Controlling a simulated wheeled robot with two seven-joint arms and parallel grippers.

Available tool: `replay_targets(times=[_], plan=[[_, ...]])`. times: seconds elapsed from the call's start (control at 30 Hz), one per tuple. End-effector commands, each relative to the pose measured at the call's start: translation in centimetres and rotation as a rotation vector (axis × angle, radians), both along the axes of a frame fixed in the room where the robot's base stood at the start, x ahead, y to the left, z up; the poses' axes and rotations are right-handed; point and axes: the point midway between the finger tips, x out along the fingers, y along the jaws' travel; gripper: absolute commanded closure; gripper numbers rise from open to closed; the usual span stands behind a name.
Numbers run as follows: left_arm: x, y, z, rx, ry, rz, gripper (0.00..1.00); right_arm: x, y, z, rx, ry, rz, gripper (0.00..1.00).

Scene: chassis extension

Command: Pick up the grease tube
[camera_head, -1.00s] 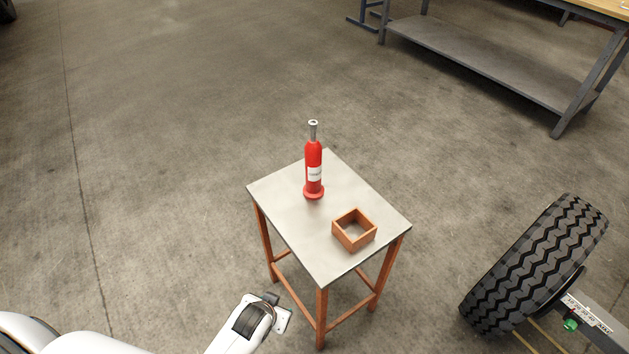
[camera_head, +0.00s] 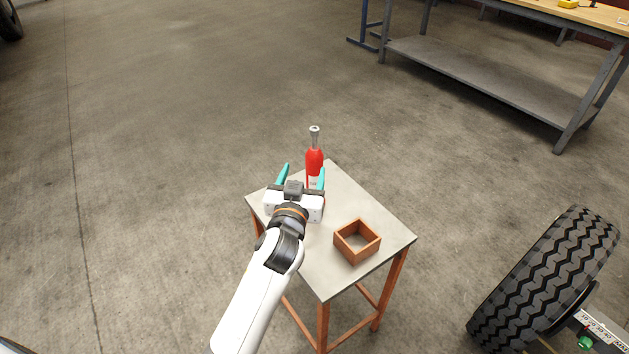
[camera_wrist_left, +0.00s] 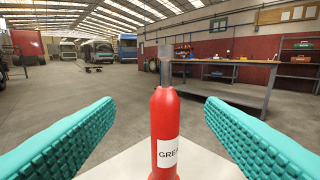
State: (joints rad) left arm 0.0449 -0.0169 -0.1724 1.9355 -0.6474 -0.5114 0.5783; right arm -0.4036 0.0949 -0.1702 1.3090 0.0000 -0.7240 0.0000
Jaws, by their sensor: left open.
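The grease tube (camera_head: 315,160) is a red bottle with a grey metal nozzle and a white label. It stands upright on a small table (camera_head: 362,205) with a grey top and orange-brown legs. My left gripper (camera_head: 304,173) is open, with teal fingers, above the table on the near side of the tube. Its right finger overlaps the tube's lower part in the head view. My right gripper is not in view.
An open wooden box (camera_head: 357,242) sits on the table to the right of my left gripper. A large tire (camera_head: 545,285) is at the lower right. A metal workbench (camera_head: 480,75) stands at the back right. The floor around the table is open.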

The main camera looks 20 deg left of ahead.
Motion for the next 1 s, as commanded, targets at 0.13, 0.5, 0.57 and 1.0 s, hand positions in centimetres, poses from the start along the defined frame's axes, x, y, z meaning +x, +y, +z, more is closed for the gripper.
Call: replay_targets(times=[0.13, 0.5, 0.57, 1.0], plan=[[2.5, 0.1, 0.4, 0.005, -0.017, -0.005, 0.36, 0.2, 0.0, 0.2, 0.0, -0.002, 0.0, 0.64], [6.8, 0.6, 0.1, 0.003, -0.012, -0.004, 0.36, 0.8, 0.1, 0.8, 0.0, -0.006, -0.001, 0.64], [7.3, 0.6, 0.0, 0.004, -0.013, -0.004, 0.36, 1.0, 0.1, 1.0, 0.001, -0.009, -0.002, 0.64], [11.9, 0.7, -0.7, 0.003, -0.012, -0.004, 0.36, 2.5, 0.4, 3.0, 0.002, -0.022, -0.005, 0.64]])
